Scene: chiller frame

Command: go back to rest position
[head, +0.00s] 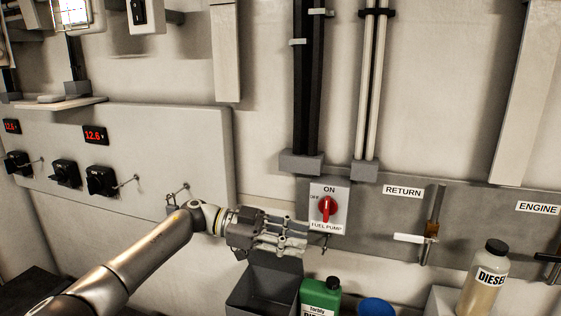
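My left arm comes in from the lower left, and its gripper (300,238) points right, just below and left of the fuel pump switch box (344,196). The fingers lie close to the lower edge of the box, but I cannot tell if they touch it. Nothing shows clearly between them, and their opening is hard to make out at this angle. The box carries a red rotary knob (326,208) with ON above it and OFF at its left. My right gripper is not in view.
An open grey bin (234,298), a green bottle (321,293) and a blue lid (376,307) stand below the gripper. A diesel bottle (484,280) is at the right. The RETURN valve with a white handle (409,238) and a panel of black switches (101,181) are on the wall.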

